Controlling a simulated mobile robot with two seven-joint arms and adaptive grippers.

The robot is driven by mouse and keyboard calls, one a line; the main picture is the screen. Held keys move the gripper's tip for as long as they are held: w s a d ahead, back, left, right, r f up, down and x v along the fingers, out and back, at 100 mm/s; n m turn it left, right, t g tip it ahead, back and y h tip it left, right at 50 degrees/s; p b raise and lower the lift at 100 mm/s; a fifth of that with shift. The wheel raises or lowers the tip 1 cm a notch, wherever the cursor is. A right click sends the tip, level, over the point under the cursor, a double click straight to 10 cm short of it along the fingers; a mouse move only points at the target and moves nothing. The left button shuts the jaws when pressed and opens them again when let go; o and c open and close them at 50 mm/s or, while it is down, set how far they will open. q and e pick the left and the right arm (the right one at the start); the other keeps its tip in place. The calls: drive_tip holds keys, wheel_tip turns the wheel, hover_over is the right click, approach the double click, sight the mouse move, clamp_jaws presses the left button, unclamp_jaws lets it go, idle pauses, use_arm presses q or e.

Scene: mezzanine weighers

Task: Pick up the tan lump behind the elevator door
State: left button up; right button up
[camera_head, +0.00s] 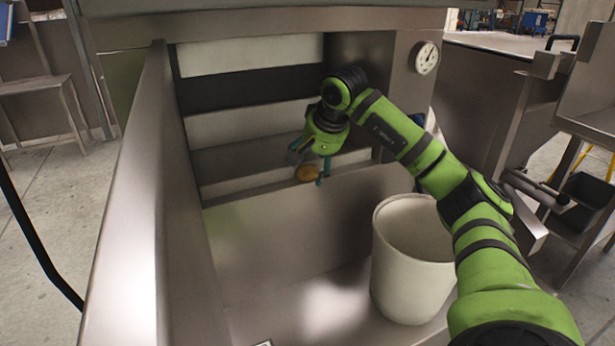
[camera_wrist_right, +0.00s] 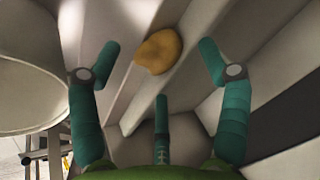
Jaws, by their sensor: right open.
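The tan lump (camera_head: 307,173) rests on a ledge in the open front of the metal housing. It also shows in the right wrist view (camera_wrist_right: 158,51), lying along a pale slanted edge. My right gripper (camera_head: 311,160) is just above and around the lump in the head view. In the right wrist view its teal fingers (camera_wrist_right: 160,78) are spread wide and empty, with the lump beyond and between the tips. I cannot tell whether any finger touches it. My left gripper is not in view. A tall metal panel (camera_head: 135,215), possibly the elevator door, stands left of the opening.
A white bucket (camera_head: 395,285) stands on the metal floor right of the opening, beside my right arm; it also shows in the right wrist view (camera_wrist_right: 30,95). Horizontal slats (camera_head: 250,125) cross the opening behind the lump. A round gauge (camera_head: 426,58) is on the right post.

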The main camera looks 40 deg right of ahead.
drive_tip(key=x, duration=0.2)
drive_tip(key=shift+w+f, duration=0.15)
drive_tip(key=shift+f, duration=0.1)
drive_tip(key=c, duration=1.1)
drive_tip(key=shift+c, duration=0.3)
drive_tip(key=shift+r, duration=0.2)
